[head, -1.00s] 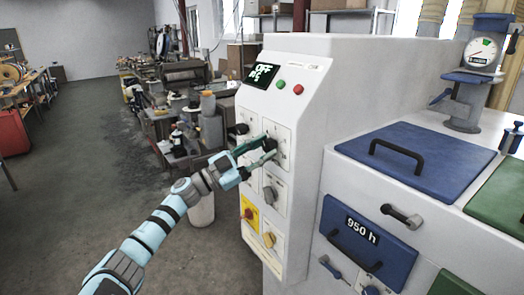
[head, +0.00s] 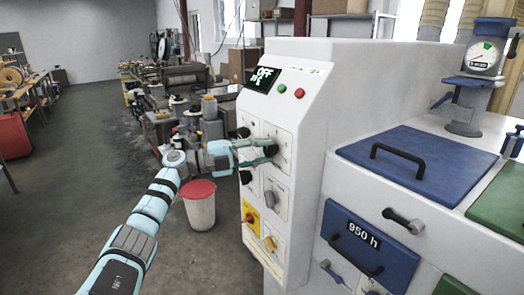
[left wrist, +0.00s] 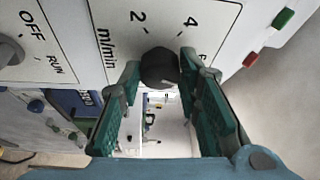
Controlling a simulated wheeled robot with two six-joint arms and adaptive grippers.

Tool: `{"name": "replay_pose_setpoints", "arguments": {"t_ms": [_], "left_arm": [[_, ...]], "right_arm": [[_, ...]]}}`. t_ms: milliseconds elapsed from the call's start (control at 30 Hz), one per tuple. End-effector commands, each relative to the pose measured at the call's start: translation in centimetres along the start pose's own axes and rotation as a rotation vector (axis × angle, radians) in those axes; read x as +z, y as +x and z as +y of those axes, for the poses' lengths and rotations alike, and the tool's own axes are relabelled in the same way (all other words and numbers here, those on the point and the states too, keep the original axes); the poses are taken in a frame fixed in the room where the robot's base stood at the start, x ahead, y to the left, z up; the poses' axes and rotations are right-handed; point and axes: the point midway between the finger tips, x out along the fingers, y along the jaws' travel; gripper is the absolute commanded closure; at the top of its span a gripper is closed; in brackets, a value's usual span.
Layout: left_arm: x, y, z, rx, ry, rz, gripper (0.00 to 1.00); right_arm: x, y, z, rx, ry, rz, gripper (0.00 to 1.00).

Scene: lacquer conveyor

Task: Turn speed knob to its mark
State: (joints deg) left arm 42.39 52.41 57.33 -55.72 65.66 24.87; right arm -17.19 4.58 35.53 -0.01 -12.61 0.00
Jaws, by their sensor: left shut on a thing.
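The speed knob (left wrist: 159,67) is a dark round knob on a white plate marked "m/min", with the numbers 2 and 4 beside it in the left wrist view. My left gripper (left wrist: 160,80) is shut on it, one green finger on each side. In the head view my left gripper (head: 268,152) reaches the upper part of the white control panel (head: 310,120), and its fingers largely hide the knob. The knob's pointer and the target mark cannot be made out. My right gripper is out of view.
Green (head: 282,89) and red (head: 299,92) buttons sit above. A red-lidded bin (head: 200,208) stands left of the panel.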

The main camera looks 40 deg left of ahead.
Motion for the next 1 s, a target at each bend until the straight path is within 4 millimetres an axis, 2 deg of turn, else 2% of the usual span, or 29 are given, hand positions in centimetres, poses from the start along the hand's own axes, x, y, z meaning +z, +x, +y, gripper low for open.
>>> {"name": "replay_pose_setpoints", "arguments": {"t_ms": [500, 1000], "left_arm": [[-0.1, 0.1, -0.4, 0.18, 0.429, 0.016, 0.97], [-0.1, 0.1, -0.4, 0.265, 0.636, 0.022, 0.97]], "right_arm": [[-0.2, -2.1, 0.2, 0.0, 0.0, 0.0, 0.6], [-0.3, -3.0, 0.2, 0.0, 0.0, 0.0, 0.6]]}}
